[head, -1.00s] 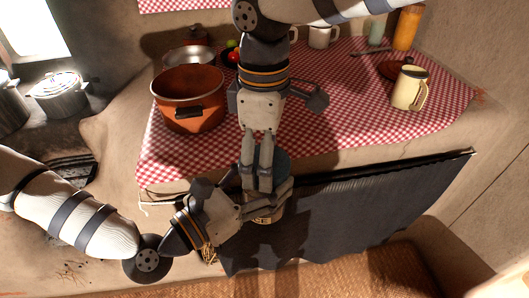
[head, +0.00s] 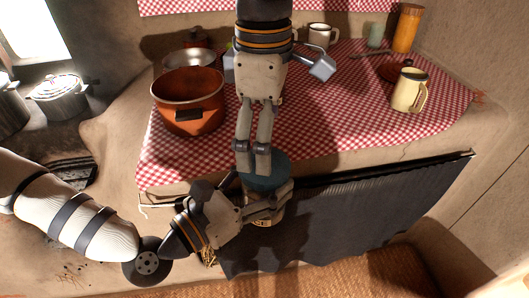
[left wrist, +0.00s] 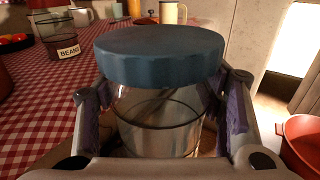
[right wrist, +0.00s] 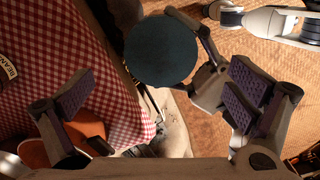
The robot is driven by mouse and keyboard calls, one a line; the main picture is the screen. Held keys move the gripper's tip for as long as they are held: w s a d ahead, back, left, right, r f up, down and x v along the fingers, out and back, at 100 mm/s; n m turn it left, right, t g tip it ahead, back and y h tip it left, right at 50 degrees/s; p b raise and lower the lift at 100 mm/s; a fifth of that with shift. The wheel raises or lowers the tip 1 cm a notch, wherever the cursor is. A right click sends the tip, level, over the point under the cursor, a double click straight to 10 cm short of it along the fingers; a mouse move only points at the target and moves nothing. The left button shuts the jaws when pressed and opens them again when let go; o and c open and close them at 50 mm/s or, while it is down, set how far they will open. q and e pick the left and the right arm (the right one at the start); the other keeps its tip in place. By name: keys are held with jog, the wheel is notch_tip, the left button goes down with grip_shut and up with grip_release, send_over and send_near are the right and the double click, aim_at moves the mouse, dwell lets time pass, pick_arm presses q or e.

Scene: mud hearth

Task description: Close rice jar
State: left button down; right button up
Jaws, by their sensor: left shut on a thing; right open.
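The rice jar (left wrist: 158,125) is clear glass and upright, with a wide blue lid (left wrist: 158,58) on its mouth. My left gripper (head: 282,197) is shut around the jar's body just below the lid, at the counter's front edge. In the head view the lid (head: 268,170) is partly behind my right gripper's fingers. My right gripper (right wrist: 160,92) is open and empty, above the lid. In the right wrist view the round lid (right wrist: 160,50) lies beyond the open fingers. Whether the lid is fully tight cannot be told.
A checked cloth (head: 330,120) covers the counter. An orange pot (head: 188,100) stands at left, a cream mug (head: 410,90) at right. The left wrist view shows a glass jar labelled BEANS (left wrist: 62,38). A dark curtain (head: 350,215) hangs below the counter edge.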

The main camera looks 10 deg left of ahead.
notch_tip(320, 180, up, 7)
dwell(0.6)
